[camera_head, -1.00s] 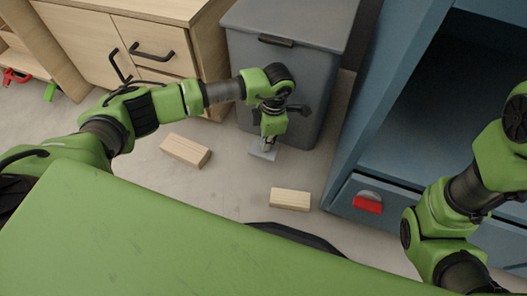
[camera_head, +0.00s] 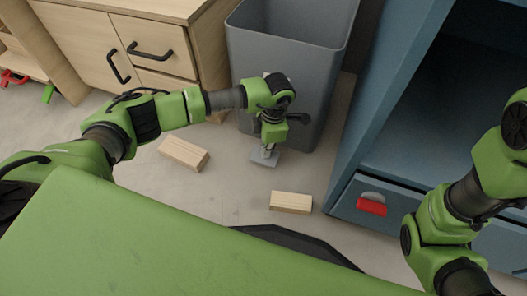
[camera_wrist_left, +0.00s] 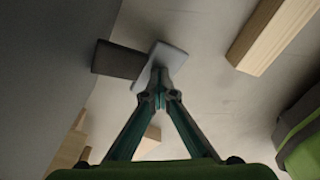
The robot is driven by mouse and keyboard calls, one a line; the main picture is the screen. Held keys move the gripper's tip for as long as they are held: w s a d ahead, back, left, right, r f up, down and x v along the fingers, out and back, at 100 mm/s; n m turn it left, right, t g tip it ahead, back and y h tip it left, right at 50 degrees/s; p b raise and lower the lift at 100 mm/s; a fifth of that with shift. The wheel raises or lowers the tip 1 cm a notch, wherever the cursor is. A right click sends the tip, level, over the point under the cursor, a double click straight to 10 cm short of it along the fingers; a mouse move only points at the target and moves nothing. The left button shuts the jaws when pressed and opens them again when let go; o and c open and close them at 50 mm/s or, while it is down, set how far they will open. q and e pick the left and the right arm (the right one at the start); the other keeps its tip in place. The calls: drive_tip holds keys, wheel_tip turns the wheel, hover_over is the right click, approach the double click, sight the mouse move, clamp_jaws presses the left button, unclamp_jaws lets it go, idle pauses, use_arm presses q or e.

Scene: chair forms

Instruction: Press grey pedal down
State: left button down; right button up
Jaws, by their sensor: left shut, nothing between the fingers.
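The grey pedal (camera_head: 264,159) sticks out at the foot of the grey bin (camera_head: 285,70), close to the floor. The bin stands with its top open and its inside showing. My left gripper (camera_head: 268,150) points down at the pedal, shut and empty. In the left wrist view the pedal (camera_wrist_left: 172,56) lies at the tips of the shut left gripper (camera_wrist_left: 158,80), which appear to touch it. My right arm is at the right edge of the head view; its gripper is out of frame.
Wooden blocks lie on the floor, one left of the pedal (camera_head: 184,153) and one to its right (camera_head: 291,202). A wooden cabinet (camera_head: 160,45) stands behind left.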

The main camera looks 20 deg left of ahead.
sight(275, 155)
use_arm(q)
drive_tip(key=shift+w+d+r, duration=0.1)
drive_tip(key=shift+w+d, duration=0.2)
drive_tip(key=shift+d, duration=0.4)
drive_tip(key=shift+w+d+r, duration=0.1)
drive_tip(key=shift+w+d, duration=0.2)
drive_tip(key=shift+d, duration=0.4)
wheel_tip(275, 155, up, 10)
drive_tip(key=shift+s+a, duration=0.1)
